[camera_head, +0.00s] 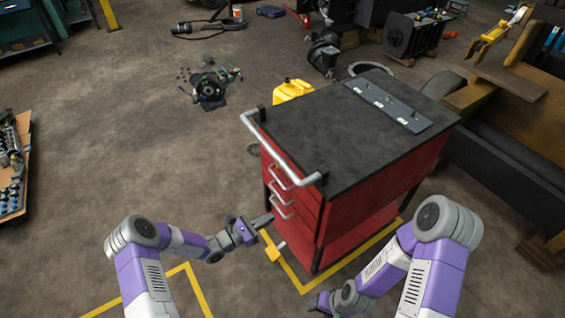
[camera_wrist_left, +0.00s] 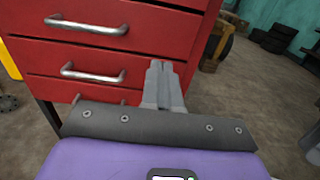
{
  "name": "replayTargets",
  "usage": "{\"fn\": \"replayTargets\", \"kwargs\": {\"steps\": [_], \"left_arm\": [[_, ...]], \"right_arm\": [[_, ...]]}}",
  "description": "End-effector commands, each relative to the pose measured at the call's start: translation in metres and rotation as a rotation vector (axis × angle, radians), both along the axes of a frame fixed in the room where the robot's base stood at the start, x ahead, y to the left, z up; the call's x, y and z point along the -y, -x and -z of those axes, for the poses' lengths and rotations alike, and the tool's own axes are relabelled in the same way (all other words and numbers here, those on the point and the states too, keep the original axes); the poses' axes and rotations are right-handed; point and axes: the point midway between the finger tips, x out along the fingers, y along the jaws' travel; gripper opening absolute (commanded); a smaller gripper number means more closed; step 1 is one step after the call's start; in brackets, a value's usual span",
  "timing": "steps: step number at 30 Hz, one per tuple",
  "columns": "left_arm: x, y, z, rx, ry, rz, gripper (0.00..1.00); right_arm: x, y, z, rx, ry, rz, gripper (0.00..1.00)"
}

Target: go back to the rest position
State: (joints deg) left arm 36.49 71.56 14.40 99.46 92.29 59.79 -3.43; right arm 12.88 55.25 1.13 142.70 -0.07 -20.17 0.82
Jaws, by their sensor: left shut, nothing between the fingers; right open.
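My left gripper (camera_head: 264,220) is shut and empty, in front of the drawer side of a red tool cabinet with a black top (camera_head: 345,120). In the left wrist view its closed grey fingers (camera_wrist_left: 163,78) point toward the red drawers. The drawer handles (camera_wrist_left: 92,75) are to the left of the fingers, and no handle is between them. My right gripper (camera_head: 318,303) shows only as a purple hand at the lower edge of the head view, in front of the cabinet. It is open; its fingertips are not clearly visible.
Yellow floor lines (camera_head: 290,275) run around the cabinet. A yellow canister (camera_head: 292,91) stands behind it. A forklift body (camera_head: 510,120) is at the right. A parts board (camera_head: 14,165) lies at the far left. The floor left of the cabinet is mostly clear.

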Motion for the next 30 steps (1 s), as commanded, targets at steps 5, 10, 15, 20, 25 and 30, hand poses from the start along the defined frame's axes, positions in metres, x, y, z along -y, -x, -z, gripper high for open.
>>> {"fn": "replayTargets", "kwargs": {"steps": [5,10,15,20,25,30], "left_arm": [[0.001,0.001,0.001,-0.002,-0.004,0.006,0.00],[0.030,0.038,0.016,-0.034,-0.113,0.166,0.00],[0.063,0.138,0.055,-0.047,-0.442,0.564,0.00],[0.046,0.222,0.088,0.068,-0.804,0.915,0.00],[0.011,0.261,0.101,0.340,-1.151,1.172,0.00],[-0.003,0.265,0.094,0.644,-1.364,1.269,0.00]], "right_arm": [[0.000,0.000,0.000,0.000,0.000,0.000,0.56],[0.000,0.000,0.000,0.000,0.000,0.000,0.56],[0.000,0.000,0.000,0.000,0.000,0.000,0.56],[0.000,0.000,0.000,0.000,0.000,0.000,0.56],[0.000,0.000,0.000,0.000,0.000,0.000,0.56],[0.000,0.000,0.000,0.000,0.000,0.000,0.56]]}}
